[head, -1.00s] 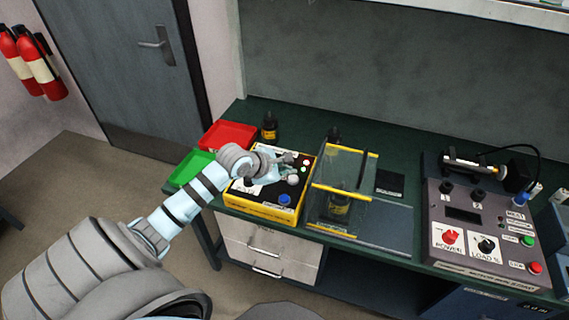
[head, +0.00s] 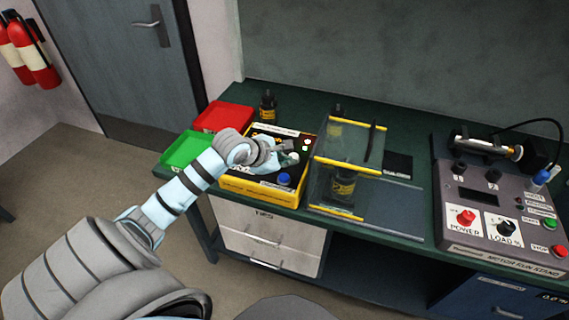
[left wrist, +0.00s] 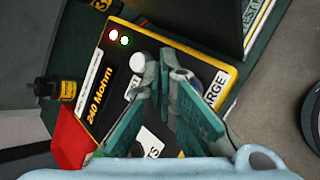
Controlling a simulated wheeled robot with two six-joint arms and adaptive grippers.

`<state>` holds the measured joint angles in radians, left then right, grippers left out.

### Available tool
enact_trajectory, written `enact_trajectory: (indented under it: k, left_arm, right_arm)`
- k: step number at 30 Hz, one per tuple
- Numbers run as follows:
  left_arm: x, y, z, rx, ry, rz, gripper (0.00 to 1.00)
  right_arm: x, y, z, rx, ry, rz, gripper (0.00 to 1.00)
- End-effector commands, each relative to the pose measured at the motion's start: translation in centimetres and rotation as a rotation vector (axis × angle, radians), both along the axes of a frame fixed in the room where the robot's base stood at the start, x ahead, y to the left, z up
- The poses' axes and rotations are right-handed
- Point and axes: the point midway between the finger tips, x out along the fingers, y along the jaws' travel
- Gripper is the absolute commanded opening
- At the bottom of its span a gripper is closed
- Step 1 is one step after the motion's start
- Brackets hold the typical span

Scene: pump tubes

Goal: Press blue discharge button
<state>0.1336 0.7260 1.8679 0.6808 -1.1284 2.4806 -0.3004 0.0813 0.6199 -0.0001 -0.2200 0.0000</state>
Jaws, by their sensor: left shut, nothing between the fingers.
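A yellow-edged tester box (head: 235,187) with a black top stands at the left part of the green bench. Its blue button (head: 284,180) is near the front right of that top, clear of my fingers in the head view. My left gripper (head: 288,158) is shut and empty above the box, behind the blue button. In the left wrist view my left gripper (left wrist: 170,78) is over the panel, with a white knob (left wrist: 137,61) beside one finger. The label ending in "ARGE" (left wrist: 216,88) is partly covered by the other finger. Contact with the panel cannot be told. My right gripper is out of view.
A red tray (head: 224,116) and a green tray (head: 187,149) lie left of the box. A dark bottle (head: 268,107) stands behind it. A clear yellow-edged shield (head: 350,149) stands close on the right, with a motor run stand (head: 480,222) farther right.

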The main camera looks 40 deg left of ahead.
Motion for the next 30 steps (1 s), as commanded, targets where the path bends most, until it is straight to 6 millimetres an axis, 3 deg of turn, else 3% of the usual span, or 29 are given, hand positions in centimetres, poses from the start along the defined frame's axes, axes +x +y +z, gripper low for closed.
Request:
enact_trajectory:
  k: [1, 7, 30]
  left_arm:
    - [0.0, 0.0, -1.1, -0.002, 0.002, 0.000, 0.00]
    - [0.0, 0.0, -2.6, -0.001, 0.000, 0.001, 0.00]
    - [0.0, 0.0, -2.7, -0.001, -0.001, -0.001, 0.00]
  right_arm:
    - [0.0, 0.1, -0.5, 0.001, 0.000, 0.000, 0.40]
    - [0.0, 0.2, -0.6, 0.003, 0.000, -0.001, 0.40]
    - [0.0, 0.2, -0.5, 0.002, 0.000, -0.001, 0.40]
